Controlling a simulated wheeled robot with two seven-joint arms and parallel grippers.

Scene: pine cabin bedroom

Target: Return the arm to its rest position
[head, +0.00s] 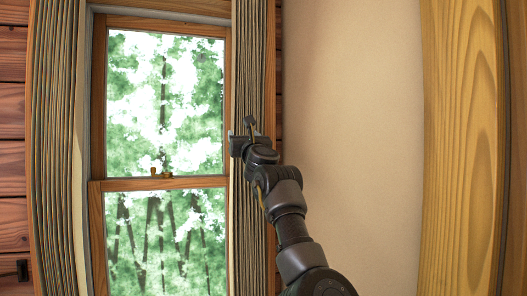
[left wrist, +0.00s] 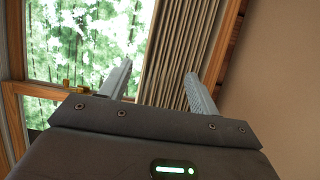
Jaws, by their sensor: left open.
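My left arm (head: 292,228) reaches up from the bottom of the head view, in front of the right curtain. My left gripper (head: 246,126) is at its upper end, small and dark against the curtain. In the left wrist view the two grey fingers of the left gripper (left wrist: 155,85) stand apart with nothing between them. The curtain and window show behind the fingers. My right gripper is in neither view.
A wooden sash window (head: 165,182) with a brass latch (head: 161,173) has striped curtains on both sides; the right curtain (head: 241,60) is behind my gripper. A plain beige wall (head: 350,130) and a wooden post (head: 460,150) are to the right.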

